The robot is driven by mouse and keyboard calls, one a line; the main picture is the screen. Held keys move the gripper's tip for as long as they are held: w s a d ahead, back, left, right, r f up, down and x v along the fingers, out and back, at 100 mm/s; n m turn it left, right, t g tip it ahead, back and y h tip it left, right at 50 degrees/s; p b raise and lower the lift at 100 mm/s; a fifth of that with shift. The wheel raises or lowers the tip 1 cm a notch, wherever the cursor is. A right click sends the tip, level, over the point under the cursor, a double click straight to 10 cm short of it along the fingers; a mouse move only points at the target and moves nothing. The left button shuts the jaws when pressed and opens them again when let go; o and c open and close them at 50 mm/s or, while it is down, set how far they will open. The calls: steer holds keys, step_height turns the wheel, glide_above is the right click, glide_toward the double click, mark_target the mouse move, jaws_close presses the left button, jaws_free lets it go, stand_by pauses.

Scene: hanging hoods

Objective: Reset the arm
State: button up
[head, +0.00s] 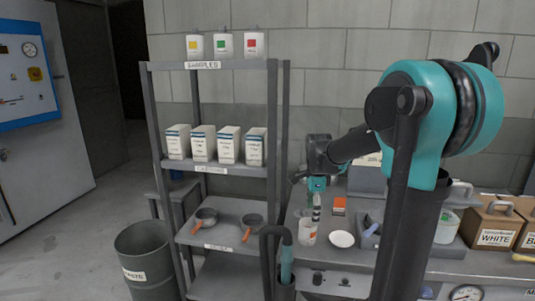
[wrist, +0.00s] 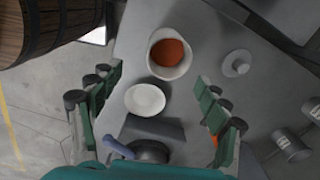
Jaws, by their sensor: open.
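My arm rises at the right of the head view and reaches back over the grey counter (head: 450,268). My gripper (head: 316,196) points down above the counter, small and partly hidden there. In the wrist view my gripper (wrist: 158,104) has its green-padded fingers spread wide, with nothing held between them. Below the fingers lie an empty white dish (wrist: 146,100) and a white bowl (wrist: 157,69) of orange-brown material. The white dish also shows in the head view (head: 342,240), right of a white container (head: 308,236) under my gripper.
A grey shelf rack (head: 233,64) with labelled boxes, bottles and orange-handled pans stands left of the arm. A waste bin (head: 147,268) stands on the floor. Boxes, one marked WHITE (head: 494,239), sit at the right.

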steer(key=s+d+f+n+t, duration=0.1)
steer(key=s+f+n+t, duration=0.1)
steer(key=s+f+n, duration=0.4)
steer(key=s+d+f+n+t, duration=0.1)
steer(key=s+f+n, duration=0.4)
steer(key=s+n, duration=0.7)
steer(key=s+d, duration=0.1)
steer(key=s, duration=0.1)
steer(key=shift+s+d+f+t, duration=0.2)
steer(key=shift+s+f+t, duration=0.1)
steer(key=shift+f+t, duration=0.1)
